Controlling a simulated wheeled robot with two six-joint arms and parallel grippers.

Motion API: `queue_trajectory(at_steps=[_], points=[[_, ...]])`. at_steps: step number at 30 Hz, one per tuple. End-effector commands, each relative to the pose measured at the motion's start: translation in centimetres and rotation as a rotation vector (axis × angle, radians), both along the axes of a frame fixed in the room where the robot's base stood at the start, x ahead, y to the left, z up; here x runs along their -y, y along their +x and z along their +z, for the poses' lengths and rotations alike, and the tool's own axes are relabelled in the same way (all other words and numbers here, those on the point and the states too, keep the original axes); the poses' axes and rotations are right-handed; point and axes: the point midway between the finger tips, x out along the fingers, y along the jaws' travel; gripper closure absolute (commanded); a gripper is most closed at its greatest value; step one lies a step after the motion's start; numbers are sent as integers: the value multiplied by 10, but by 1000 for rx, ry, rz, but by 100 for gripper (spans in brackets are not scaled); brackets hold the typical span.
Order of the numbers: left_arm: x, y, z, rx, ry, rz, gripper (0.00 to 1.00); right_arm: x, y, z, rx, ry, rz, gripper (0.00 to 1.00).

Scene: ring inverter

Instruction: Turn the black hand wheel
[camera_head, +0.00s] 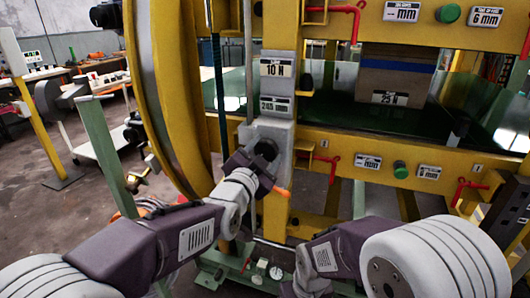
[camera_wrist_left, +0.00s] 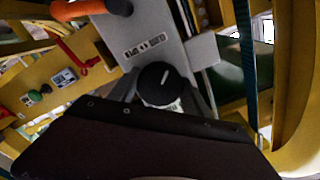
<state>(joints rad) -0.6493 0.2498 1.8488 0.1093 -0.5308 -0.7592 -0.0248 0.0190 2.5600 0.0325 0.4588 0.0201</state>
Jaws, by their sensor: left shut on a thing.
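The black hand wheel (camera_head: 265,148) is a small round knob on a grey box fixed to the yellow machine frame, near the middle of the head view. My left gripper (camera_head: 256,158) reaches it from below and is shut on it. In the left wrist view the knob (camera_wrist_left: 160,82) has a pale line on its face and sits between the two grey fingers. The fingers partly hide its sides. My right arm shows at the lower right of the head view, but its gripper does not show.
An orange handle (camera_head: 281,191) is just below and right of the left gripper; it also shows in the left wrist view (camera_wrist_left: 76,9). Red handles (camera_head: 333,166) and green buttons (camera_head: 400,170) line the yellow frame to the right. A green post (camera_head: 103,150) stands left.

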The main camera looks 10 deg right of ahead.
Motion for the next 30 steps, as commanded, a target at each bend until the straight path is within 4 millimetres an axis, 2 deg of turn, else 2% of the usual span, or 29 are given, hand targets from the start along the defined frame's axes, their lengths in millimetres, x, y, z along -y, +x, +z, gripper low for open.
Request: queue_trajectory(at_steps=[5,6,8,17,20,30], points=[[0,0,-1,-2,0,0,85,0,0,0,0,0,0,22],[0,0,-1,-2,0,0,36,0,0,0,0,0,0,22],[0,0,-1,-2,0,0,22,0,0,0,0,0,0,22],[0,-1,0,-1,-2,0,22,0,0,0,0,0,0,22],[-5,-7,1,-1,-2,0,22,0,0,0,0,0,0,22],[-41,-61,1,-2,-1,-1,22,0,0,5,0,0,0,22]])
